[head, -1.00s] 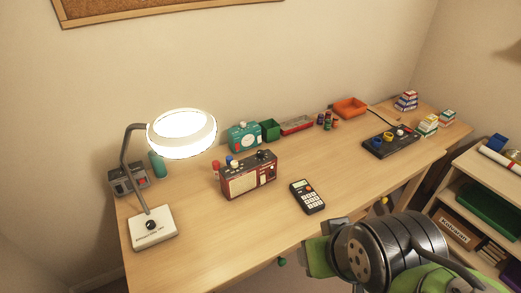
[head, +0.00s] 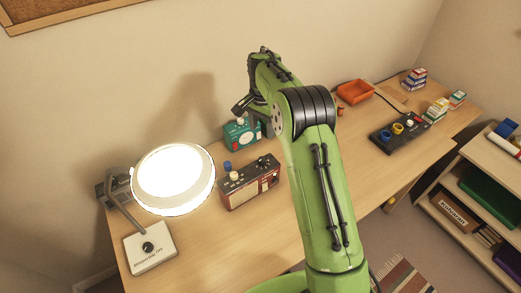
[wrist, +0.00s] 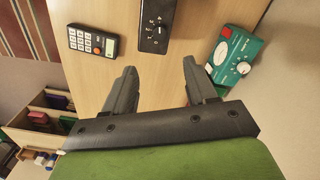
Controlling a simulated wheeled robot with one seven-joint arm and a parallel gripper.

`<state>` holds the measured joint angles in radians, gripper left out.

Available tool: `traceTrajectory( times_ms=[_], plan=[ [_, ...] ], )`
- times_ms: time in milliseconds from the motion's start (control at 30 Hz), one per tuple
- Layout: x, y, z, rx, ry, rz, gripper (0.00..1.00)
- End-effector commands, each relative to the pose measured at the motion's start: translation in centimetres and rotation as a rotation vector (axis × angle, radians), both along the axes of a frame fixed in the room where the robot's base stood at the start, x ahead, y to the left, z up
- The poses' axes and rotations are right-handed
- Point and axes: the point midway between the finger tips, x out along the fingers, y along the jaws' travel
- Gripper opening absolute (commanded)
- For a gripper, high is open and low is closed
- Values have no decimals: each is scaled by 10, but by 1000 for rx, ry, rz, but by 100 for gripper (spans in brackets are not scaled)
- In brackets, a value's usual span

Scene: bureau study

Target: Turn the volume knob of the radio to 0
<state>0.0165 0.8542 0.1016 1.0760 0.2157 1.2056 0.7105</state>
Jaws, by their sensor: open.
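The red-brown radio (head: 248,190) stands on the desk just right of the lamp, with knobs on its dark top. Its black top also shows at the upper edge of the wrist view (wrist: 154,38), where a round knob with white marks (wrist: 157,20) is partly visible. Which knob sets the volume, and its reading, are too small to tell. My gripper (wrist: 160,70) is open and empty, its fingers spread below the radio's top in the wrist picture. In the head view it hangs above the desk near the teal device, partly hidden by my arm.
A lit lamp (head: 172,180) stands close left of the radio. A teal device with a white dial (wrist: 238,62) is near my right finger in the wrist view. A calculator (wrist: 92,42) lies to the left there. A black control box (head: 400,133) and orange tray (head: 354,92) stand farther right.

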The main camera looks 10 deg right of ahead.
Motion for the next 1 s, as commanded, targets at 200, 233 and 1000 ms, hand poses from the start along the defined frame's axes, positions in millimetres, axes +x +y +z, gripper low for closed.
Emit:
traceTrajectory(
  times_ms=[200, 233, 1000],
  plan=[
    [-2, 0, -57, 1, 7, 0, 56],
    [-2, 0, -65, 1, 7, 1, 56],
    [-1, 0, -147, 0, 0, 3, 47]
  ],
)
